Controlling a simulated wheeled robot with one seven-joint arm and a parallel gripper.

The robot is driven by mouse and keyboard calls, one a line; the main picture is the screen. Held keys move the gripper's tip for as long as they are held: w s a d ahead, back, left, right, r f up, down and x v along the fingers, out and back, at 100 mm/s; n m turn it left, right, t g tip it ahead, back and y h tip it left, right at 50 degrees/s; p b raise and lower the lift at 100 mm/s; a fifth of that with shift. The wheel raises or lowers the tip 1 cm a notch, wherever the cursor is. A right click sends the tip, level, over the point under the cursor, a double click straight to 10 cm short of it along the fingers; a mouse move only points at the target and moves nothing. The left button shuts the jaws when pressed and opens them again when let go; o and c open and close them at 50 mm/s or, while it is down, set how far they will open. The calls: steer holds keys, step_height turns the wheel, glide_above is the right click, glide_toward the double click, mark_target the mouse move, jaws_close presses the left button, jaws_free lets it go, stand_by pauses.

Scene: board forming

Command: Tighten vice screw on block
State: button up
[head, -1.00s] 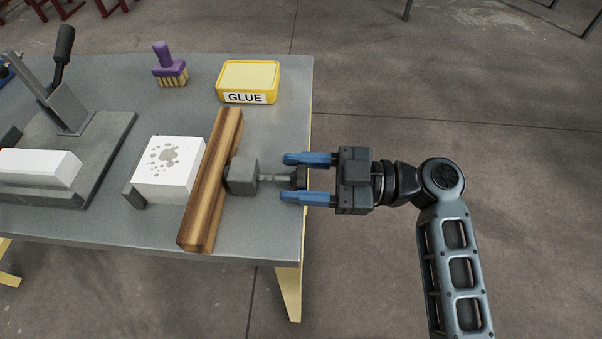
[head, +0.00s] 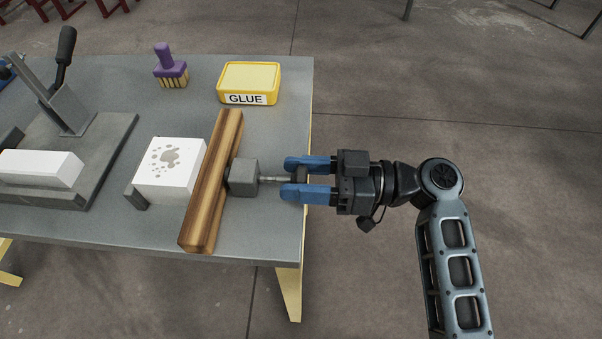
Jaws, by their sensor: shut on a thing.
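The vice has a grey screw housing (head: 243,177) at the table's right edge, with a thin screw (head: 274,180) running right to a dark knob (head: 301,175). My gripper (head: 304,179) is shut on the knob, its blue fingers on either side of it. A long brown wooden piece (head: 211,185) lies between the housing and the white block (head: 170,170), which has grey spots on top. The wood appears against the block's right side. A grey jaw (head: 135,196) stands at the block's left. Whether the housing's end presses on the wood is hard to tell.
A yellow glue box (head: 249,82) and a purple brush (head: 170,66) stand at the back of the grey table (head: 120,225). A lever press (head: 70,110) with a white block (head: 40,167) is at left. The floor to the right is clear.

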steer(key=o, duration=1)
steer(key=shift+s+d+b, duration=0.15)
steer(key=shift+d+b, duration=0.3)
steer(key=shift+d, duration=3.5)
steer(key=s+f+m+t+h+p, duration=0.1)
steer(key=s+f+m+t+h, duration=0.25)
steer(key=f+m, duration=0.3)
steer(key=s+d+f+m+t+h+p, duration=0.1)
steer(key=s+d+f+m+t+h, duration=0.25)
steer(key=s+h, duration=0.2)
steer(key=s+d+f+m+t+h+p, duration=0.1)
steer(key=s+d+f+m+t+h, duration=0.1)
steer(key=s+d+f+m+h, duration=0.4)
steer(key=s+d+r+t+h+p, duration=0.1)
steer(key=s+r, duration=0.4)
steer(key=r, duration=0.2)
steer(key=s+d+r+t+h, duration=0.1)
steer(key=s+d+r+t, duration=0.1)
steer(key=s+r, duration=0.3)
steer(key=s+d+r+t+h+p, duration=0.1)
steer(key=s+r, duration=0.4)
steer(key=r, duration=0.5)
steer(key=shift+s+d+r+t+p, duration=0.25)
steer(key=shift+d+r+t, duration=0.2)
steer(key=shift+t, duration=0.25)
